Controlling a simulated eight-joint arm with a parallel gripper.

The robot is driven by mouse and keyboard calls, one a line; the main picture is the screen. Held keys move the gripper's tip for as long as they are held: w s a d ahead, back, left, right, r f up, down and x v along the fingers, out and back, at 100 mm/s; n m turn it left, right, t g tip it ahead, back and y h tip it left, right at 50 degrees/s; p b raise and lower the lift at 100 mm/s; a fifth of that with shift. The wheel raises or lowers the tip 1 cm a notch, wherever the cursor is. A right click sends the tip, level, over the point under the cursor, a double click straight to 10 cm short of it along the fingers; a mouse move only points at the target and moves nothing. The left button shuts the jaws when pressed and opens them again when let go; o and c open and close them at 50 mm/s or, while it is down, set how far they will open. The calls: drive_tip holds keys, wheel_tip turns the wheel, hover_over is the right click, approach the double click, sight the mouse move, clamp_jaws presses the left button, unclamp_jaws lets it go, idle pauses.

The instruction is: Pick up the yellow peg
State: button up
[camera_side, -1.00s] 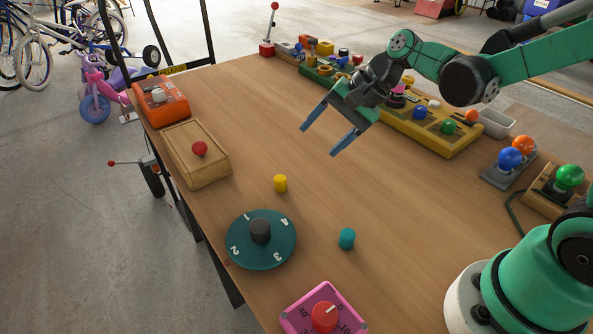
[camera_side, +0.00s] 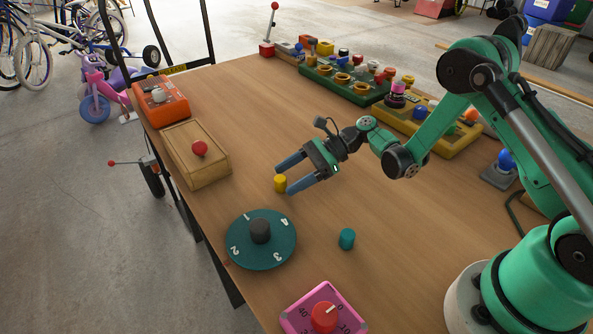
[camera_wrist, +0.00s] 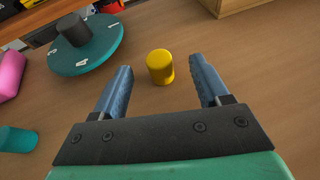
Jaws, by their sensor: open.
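The yellow peg (camera_side: 280,183) stands upright on the wooden table, between the tan box and the numbered dial. In the wrist view the yellow peg (camera_wrist: 160,67) lies ahead, between the lines of the two fingers and near their tips. My gripper (camera_side: 283,178) is open and low over the table, its blue fingers pointing left toward the peg. In the wrist view both fingers of my gripper (camera_wrist: 163,80) are apart with nothing held between them.
A teal dial (camera_side: 245,251) with a dark knob and a teal peg (camera_side: 347,239) are nearby. A wooden box (camera_side: 209,170) with a red knob is to the left. A pink dial box (camera_side: 300,314) is at the front. Several colourful boards line the back right.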

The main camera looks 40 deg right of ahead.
drive_tip(key=shift+x, duration=0.85)
clamp_jaws()
